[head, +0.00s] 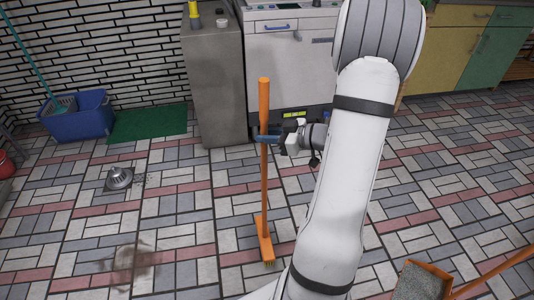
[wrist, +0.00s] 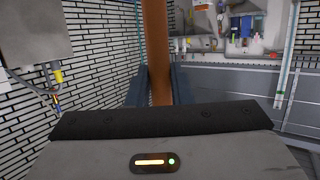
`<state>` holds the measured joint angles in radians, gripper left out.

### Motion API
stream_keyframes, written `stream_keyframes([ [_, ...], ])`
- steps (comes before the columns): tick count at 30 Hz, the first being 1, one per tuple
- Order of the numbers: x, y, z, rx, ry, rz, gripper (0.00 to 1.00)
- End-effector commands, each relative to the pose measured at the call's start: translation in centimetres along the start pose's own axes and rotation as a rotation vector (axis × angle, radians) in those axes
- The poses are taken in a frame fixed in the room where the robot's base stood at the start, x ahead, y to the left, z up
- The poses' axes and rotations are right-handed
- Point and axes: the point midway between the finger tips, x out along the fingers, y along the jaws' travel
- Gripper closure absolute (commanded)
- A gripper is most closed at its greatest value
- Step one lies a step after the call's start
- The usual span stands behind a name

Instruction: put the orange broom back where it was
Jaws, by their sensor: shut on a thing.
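The orange broom (head: 264,185) stands nearly upright in the middle of the head view, with its brush end low by the tiled floor. I cannot tell whether the brush touches the floor. My gripper (head: 268,138) is shut on the broom's handle, in its upper half. In the wrist view the handle (wrist: 157,50) runs vertically between the two dark blue fingers of my gripper (wrist: 158,88). The lower part of the broom is hidden in the wrist view.
A grey cabinet (head: 212,85) and a white appliance (head: 290,60) stand behind the broom. A blue bucket (head: 77,118) and green mat (head: 148,123) lie at left. A metal object (head: 119,178) and a brown stain (head: 133,262) are on the floor. An orange dustpan (head: 425,280) is at lower right.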

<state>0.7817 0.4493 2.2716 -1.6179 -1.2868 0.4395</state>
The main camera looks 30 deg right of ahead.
Motion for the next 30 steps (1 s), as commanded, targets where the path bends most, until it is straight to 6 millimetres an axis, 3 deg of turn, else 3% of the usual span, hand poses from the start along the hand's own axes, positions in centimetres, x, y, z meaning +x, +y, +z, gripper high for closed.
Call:
stream_keyframes([
  [12,1.2,0.0,3.9,-0.002,0.002,-0.002,1.00],
  [23,1.3,0.0,4.2,-0.002,0.002,-0.001,1.00],
  [24,1.3,0.0,4.3,-0.001,0.000,-0.001,0.80],
  [30,1.3,0.0,4.2,-0.002,0.000,-0.001,0.63],
])
